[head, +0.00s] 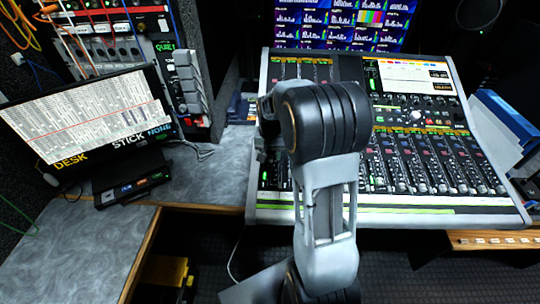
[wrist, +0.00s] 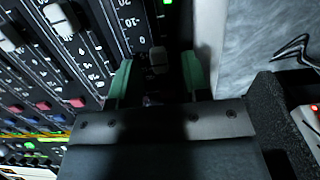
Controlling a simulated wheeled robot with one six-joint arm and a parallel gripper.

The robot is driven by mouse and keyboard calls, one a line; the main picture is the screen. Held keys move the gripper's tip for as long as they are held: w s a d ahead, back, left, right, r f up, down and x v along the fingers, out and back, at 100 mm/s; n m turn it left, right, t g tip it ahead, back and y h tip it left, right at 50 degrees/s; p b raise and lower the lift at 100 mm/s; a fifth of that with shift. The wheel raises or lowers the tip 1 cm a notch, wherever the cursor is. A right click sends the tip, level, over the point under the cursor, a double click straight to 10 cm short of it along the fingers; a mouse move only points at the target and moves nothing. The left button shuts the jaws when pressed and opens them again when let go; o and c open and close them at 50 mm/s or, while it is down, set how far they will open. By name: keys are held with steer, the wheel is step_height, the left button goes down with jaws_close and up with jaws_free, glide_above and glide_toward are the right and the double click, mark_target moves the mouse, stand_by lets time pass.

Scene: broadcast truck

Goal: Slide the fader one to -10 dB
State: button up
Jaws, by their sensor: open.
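Fader one (wrist: 158,60) is a grey cap on the outermost fader strip at the console's edge in the wrist view. My gripper (wrist: 156,78) is open, its two green-tipped fingers on either side of this cap, with a visible space between each finger and the cap. Whether a finger touches it lower down I cannot tell. White scale numbers (wrist: 130,22) run beside the strip, upside down and partly hidden by the left finger. In the head view my arm covers the console's left part, and the fader and fingertips are hidden.
Neighbouring fader caps (wrist: 60,18) stand to the left in the wrist view. The mixing console (head: 380,215) fills the middle right of the head view. A grey desk (head: 210,175) with a laptop-like screen (head: 85,115) lies left of it. A blue box (head: 495,125) stands at the right.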

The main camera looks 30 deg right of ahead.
steer(key=shift+f, duration=0.4)
jaws_close()
stand_by(0.4)
